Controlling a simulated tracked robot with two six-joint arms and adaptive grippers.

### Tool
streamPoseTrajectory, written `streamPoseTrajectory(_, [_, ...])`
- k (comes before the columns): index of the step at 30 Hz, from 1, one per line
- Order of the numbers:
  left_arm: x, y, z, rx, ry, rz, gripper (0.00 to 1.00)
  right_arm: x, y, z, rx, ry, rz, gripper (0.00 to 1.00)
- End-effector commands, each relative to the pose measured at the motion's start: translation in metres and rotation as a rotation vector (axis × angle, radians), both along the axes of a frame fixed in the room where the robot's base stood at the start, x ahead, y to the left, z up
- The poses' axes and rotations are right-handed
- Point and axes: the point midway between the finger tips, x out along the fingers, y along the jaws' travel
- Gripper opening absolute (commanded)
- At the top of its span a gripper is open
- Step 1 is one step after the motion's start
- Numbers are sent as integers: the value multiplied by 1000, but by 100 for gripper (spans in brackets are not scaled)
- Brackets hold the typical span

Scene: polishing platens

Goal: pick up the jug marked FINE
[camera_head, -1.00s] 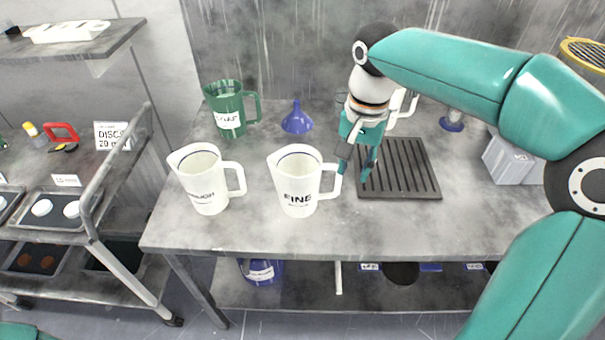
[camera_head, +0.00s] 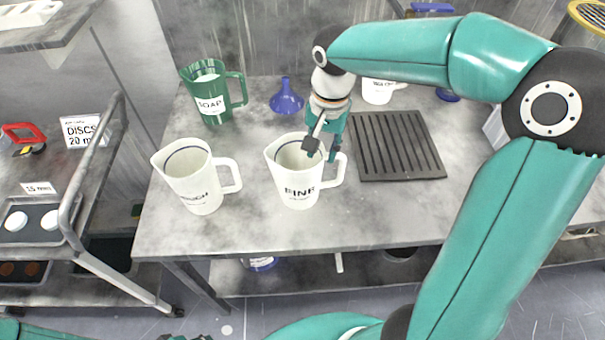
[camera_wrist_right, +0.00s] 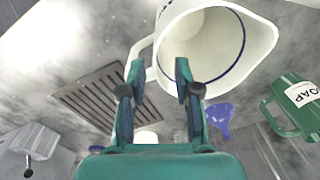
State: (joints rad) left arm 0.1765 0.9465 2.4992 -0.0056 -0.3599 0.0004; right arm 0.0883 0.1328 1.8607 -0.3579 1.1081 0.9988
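The white jug marked FINE (camera_head: 296,192) stands upright on the grey bench, with its handle to the right. Its open mouth fills the top of the right wrist view (camera_wrist_right: 215,45). My right gripper (camera_head: 322,152) points down at the handle side of this jug. In the right wrist view its two fingers (camera_wrist_right: 161,78) are apart, with part of the handle showing between them; I see no closed grip. Only a small dark part of what may be my left gripper (camera_head: 187,337) shows at the bottom edge, too cut off to read.
A similar white jug (camera_head: 196,187) stands close on the left. A green SOAP jug (camera_head: 209,95) and a blue funnel (camera_head: 286,100) are behind. A slotted dark tray (camera_head: 398,146) lies to the right, with another white container (camera_head: 377,91) behind it. The bench front is clear.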

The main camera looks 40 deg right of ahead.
Motion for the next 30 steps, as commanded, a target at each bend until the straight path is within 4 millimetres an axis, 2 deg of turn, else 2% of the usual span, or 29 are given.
streamPoseTrajectory(3, [0,0,1,0,-1,0,40,-1,0,-21,-1,4,-3,32])
streamPoseTrajectory(13, [0,0,5,0,0,0,40,-2,1,-44,1,3,-4,32])
streamPoseTrajectory(21, [0,0,14,0,0,0,40,-3,6,-81,1,3,-6,32])
streamPoseTrajectory(30, [0,0,14,0,0,0,40,-2,6,-88,1,-1,-5,32])
